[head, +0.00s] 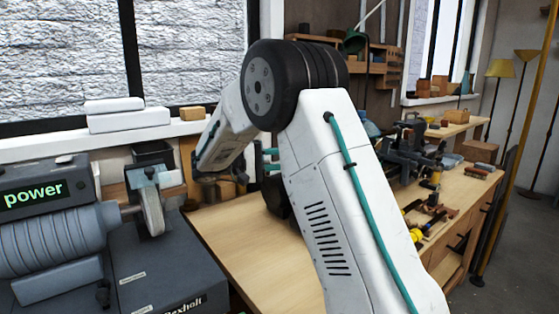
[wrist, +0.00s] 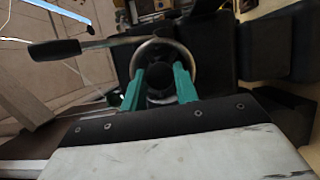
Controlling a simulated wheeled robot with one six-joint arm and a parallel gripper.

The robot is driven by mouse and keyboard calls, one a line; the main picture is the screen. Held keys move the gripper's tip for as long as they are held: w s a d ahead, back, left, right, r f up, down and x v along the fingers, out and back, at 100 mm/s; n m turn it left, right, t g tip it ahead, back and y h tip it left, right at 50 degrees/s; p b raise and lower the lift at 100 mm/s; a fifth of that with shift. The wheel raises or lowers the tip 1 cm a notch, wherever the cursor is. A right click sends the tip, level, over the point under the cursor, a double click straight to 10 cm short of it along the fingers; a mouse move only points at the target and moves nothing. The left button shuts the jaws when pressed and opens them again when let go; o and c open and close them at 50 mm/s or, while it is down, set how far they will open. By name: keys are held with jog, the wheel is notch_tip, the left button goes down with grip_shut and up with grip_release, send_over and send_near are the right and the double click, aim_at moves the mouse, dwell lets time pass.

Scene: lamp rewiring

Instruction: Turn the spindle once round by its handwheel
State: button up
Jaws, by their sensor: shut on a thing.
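In the wrist view the handwheel (wrist: 192,57) shows as a round metal rim around a dark middle. A dark, tapered handle (wrist: 54,49) on a thin lever reaches out to its left. My gripper (wrist: 161,78) has its two teal fingers at the wheel, one on each side of the dark middle, shut on it. The exact contact is too dark to make out. In the head view my white arm stands in front and hides most of the grip. I cannot clearly make out the spindle.
A grey machine with a lit "power" display (head: 32,193) and a side wheel (head: 151,211) stands at the left. The wooden bench (head: 245,243) is mostly bare nearby. Tools and a vise (head: 408,153) lie further right. Black blocks (wrist: 212,50) are close right of the wheel.

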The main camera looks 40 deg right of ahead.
jog(key=shift+s+r+m+t+y, duration=0.15)
jog(key=shift+m+t+y, duration=0.3)
jog(key=shift+m+t, duration=2.05)
jog(key=shift+s+m+t+y, duration=0.15)
jog(key=shift+m+t+y, duration=0.65)
jog(key=shift+m, duration=3.1)
jog(key=shift+s+r+m+t+y, duration=0.15)
jog(key=shift+m+t, duration=1.85)
jog(key=shift+m, duration=1.2)
jog(key=shift+f+m+t, duration=0.1)
jog(key=shift+m+t, duration=0.2)
jog(key=shift+m, duration=0.1)
jog(key=o, duration=1)
jog(key=shift+v, duration=3.9)
